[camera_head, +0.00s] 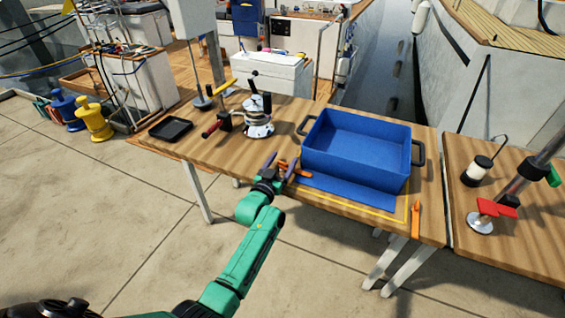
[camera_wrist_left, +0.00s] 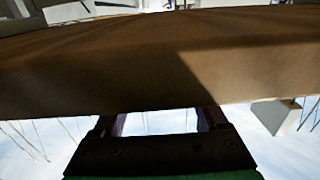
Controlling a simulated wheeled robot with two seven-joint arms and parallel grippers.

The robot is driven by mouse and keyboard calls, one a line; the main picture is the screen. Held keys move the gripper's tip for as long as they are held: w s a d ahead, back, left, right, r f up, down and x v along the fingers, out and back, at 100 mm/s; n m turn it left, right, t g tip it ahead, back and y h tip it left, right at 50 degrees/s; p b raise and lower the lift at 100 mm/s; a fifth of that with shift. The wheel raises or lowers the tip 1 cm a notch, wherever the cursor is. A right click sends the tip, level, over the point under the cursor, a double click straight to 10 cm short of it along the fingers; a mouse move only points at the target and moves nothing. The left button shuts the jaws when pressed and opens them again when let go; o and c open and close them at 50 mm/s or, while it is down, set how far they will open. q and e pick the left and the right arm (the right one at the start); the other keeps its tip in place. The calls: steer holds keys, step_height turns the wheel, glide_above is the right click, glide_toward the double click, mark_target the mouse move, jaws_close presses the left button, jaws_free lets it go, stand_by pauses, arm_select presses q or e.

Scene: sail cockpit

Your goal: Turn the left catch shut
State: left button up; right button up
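The left catch appears to be the orange piece (camera_head: 299,173) at the front left corner of the blue bin (camera_head: 350,175), on the wooden table (camera_head: 240,168). My left gripper (camera_head: 280,164) is close to it, at the table's front edge, and partly hides it. The gripper's two dark fingers are spread. In the left wrist view the open fingers (camera_wrist_left: 165,120) point at the brown table edge (camera_wrist_left: 140,75), with nothing between them; the catch cannot be made out there. Another orange catch (camera_head: 416,218) stands near the right end of the table. My right gripper is not in view.
A blue mat (camera_head: 345,193) lies before the bin inside a yellow outline. A metal winch (camera_head: 257,125), a red-handled tool (camera_head: 214,127) and a black tray (camera_head: 171,129) stand to the left.

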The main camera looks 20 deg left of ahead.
arm_select(q)
steer(key=shift+f, duration=0.2)
steer(key=shift+s, duration=0.55)
steer(key=s+a, duration=0.1)
steer(key=s, duration=1.2)
steer(key=shift+s+a, duration=0.2)
